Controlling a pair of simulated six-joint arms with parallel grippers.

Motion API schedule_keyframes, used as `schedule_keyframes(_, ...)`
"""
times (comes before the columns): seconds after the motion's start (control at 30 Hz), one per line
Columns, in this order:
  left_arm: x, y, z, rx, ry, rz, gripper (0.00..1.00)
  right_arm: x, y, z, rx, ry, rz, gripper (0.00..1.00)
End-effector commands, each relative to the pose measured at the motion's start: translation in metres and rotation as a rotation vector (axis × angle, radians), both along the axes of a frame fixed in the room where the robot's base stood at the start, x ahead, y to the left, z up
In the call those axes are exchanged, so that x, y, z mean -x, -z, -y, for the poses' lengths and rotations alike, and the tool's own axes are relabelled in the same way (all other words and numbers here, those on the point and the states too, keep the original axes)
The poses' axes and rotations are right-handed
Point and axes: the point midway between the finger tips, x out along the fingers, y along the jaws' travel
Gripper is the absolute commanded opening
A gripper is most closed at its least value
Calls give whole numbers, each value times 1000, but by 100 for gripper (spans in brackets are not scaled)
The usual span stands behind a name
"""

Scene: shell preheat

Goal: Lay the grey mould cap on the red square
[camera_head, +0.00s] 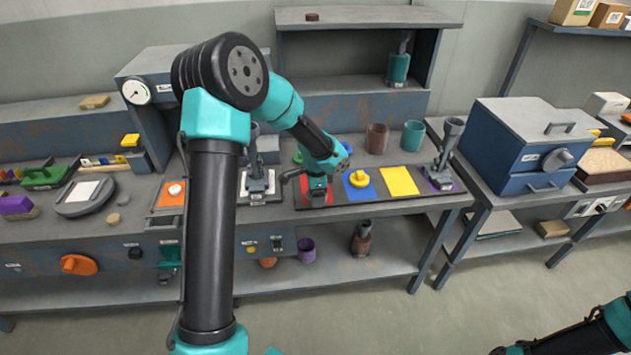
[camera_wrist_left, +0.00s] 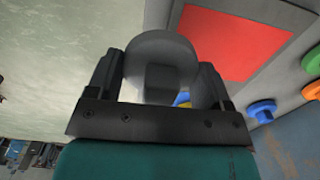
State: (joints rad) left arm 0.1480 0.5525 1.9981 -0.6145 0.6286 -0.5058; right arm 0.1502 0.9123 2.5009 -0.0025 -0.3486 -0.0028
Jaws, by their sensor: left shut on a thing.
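My left gripper (camera_head: 317,184) hangs over the red square in the head view, with its fingers mostly hidden by my own wrist. In the left wrist view the gripper (camera_wrist_left: 160,85) is shut on the grey mould cap (camera_wrist_left: 160,50), a round disc with a block-shaped knob between the fingers. The red square (camera_wrist_left: 235,38) shows beyond the cap to the upper right; it is partly covered by my gripper in the head view (camera_head: 328,194). I cannot tell the gap between cap and square. My right gripper is out of view; only its arm shows at lower right.
A blue square (camera_head: 353,190) with a yellow cap (camera_head: 359,179) on it lies right of the red one. Brown (camera_head: 377,137) and teal (camera_head: 412,136) cups stand behind.

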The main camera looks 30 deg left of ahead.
Motion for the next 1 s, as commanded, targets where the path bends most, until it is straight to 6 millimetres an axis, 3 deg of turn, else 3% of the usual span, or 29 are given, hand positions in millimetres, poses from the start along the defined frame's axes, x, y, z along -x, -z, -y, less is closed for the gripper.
schedule_keyframes(0.5, -77, 9, -53, 0, -1, 0, 50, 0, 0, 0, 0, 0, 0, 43)
schedule_keyframes(1.0, -86, 10, -59, 0, 0, 0, 50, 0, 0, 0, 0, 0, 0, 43)
